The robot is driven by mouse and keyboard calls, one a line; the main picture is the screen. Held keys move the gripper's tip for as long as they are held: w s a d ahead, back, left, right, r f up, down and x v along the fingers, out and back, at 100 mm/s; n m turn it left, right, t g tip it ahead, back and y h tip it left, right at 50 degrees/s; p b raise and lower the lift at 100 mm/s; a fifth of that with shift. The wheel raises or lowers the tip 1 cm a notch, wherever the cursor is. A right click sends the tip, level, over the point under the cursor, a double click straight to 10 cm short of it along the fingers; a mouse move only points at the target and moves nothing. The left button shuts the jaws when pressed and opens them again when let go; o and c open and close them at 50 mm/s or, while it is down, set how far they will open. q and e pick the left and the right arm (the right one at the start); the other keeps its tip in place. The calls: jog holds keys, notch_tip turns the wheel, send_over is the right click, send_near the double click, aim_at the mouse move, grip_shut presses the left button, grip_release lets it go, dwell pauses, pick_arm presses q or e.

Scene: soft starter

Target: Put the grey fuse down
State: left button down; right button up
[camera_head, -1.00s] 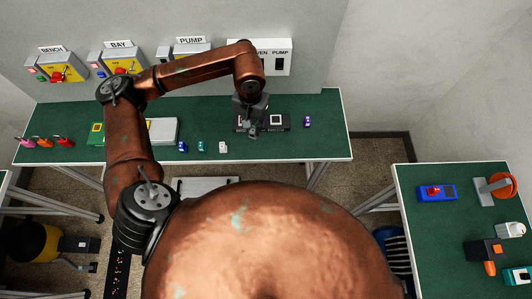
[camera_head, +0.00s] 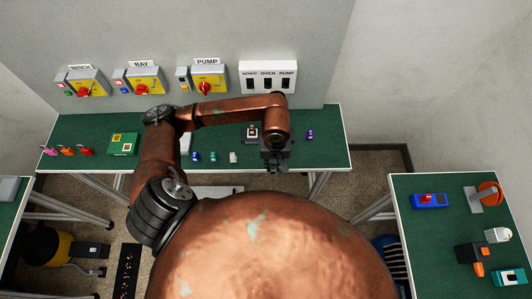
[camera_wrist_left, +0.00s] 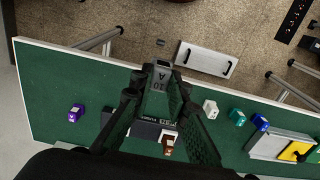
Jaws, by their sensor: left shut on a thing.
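The grey fuse (camera_wrist_left: 159,80), marked 10 A, is held between the fingertips of my left gripper (camera_wrist_left: 157,85) in the left wrist view. My left gripper (camera_head: 276,164) is above the front edge of the green bench (camera_head: 335,150) in the head view. It is shut on the fuse, which is hard to make out in the head view. A dark fuse block (camera_head: 251,139) is on the bench behind the gripper. It shows partly between and below the fingers in the left wrist view (camera_wrist_left: 145,131). My right gripper is not in view.
Small blue (camera_head: 197,157), teal (camera_head: 213,157) and white (camera_head: 233,157) pieces stand on the bench left of the gripper. A purple piece (camera_head: 310,134) is to the right. Wall switches (camera_head: 207,81) line the back. A second green table (camera_head: 425,255) is at the right.

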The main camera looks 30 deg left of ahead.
pick_arm(q)
jog(key=shift+w+a+f+p, duration=0.8)
jog(key=shift+w+a+f, duration=0.6)
jog(key=shift+f, duration=0.6)
jog(key=shift+w+a+f+p, duration=0.8)
jog(key=shift+w+a+f, duration=0.6)
jog(key=shift+f, duration=0.6)
jog(key=shift+w+a+f+p, duration=0.8)
jog(key=shift+w+a+f, duration=0.6)
jog(key=shift+f, duration=0.6)
jog(key=shift+w, duration=0.15)
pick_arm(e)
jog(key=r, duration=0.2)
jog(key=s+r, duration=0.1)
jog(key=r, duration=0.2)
pick_arm(q)
jog(key=shift+f, duration=0.1)
jog(key=shift+d+f+b, duration=0.1)
jog(key=shift+f+b, duration=0.45)
jog(key=shift+b, duration=0.35)
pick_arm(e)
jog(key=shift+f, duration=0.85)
pick_arm(q)
jog(key=c, duration=1.9)
grip_release()
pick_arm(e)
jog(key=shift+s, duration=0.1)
